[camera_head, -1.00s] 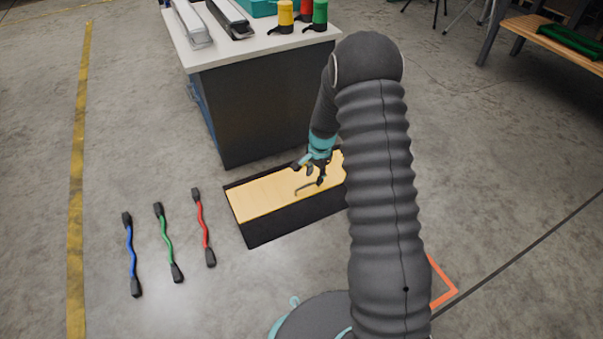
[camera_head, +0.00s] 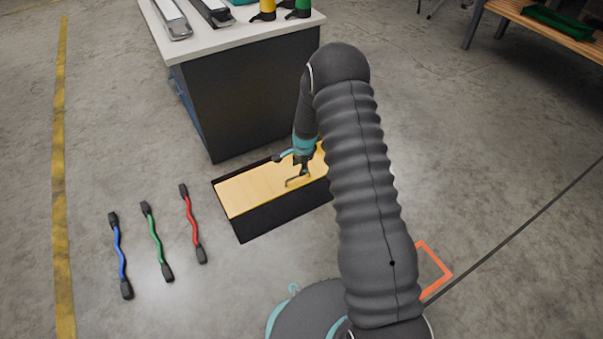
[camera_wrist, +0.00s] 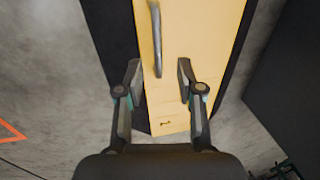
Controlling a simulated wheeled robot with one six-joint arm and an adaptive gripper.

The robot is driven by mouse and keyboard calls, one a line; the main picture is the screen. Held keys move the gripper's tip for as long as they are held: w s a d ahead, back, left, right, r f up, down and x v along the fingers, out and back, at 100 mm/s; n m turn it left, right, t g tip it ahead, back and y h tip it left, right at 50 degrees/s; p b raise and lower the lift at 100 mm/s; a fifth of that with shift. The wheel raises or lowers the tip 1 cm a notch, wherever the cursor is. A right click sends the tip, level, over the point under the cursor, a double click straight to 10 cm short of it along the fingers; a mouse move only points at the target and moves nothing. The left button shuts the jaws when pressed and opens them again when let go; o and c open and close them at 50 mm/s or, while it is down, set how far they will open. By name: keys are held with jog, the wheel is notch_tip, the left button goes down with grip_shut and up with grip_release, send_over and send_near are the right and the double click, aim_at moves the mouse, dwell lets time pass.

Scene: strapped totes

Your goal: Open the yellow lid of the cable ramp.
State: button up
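The cable ramp is a long black box (camera_head: 285,221) on the floor with a flat yellow lid (camera_head: 248,190), which looks shut. A grey bar handle (camera_head: 290,184) stands on the lid; it also shows in the wrist view (camera_wrist: 156,38). My gripper (camera_head: 293,166) is above the lid beside the handle. The ramp's right end is hidden behind my arm in the head view.
A dark workbench (camera_head: 250,105) stands close behind the ramp. Blue (camera_head: 120,255), green (camera_head: 156,242) and red (camera_head: 192,224) cables lie on the floor to the left. A wooden bench (camera_head: 545,30) is at the far right. Open floor lies between.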

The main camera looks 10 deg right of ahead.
aim_at(298, 172)
jog(key=shift+w+a+f, duration=0.1)
jog(key=shift+w+f, duration=0.1)
jog(key=shift+f, duration=0.9)
jog(key=shift+w+a+f, duration=0.1)
jog(key=shift+w+f, duration=0.1)
jog(key=shift+f, duration=0.85)
grip_shut()
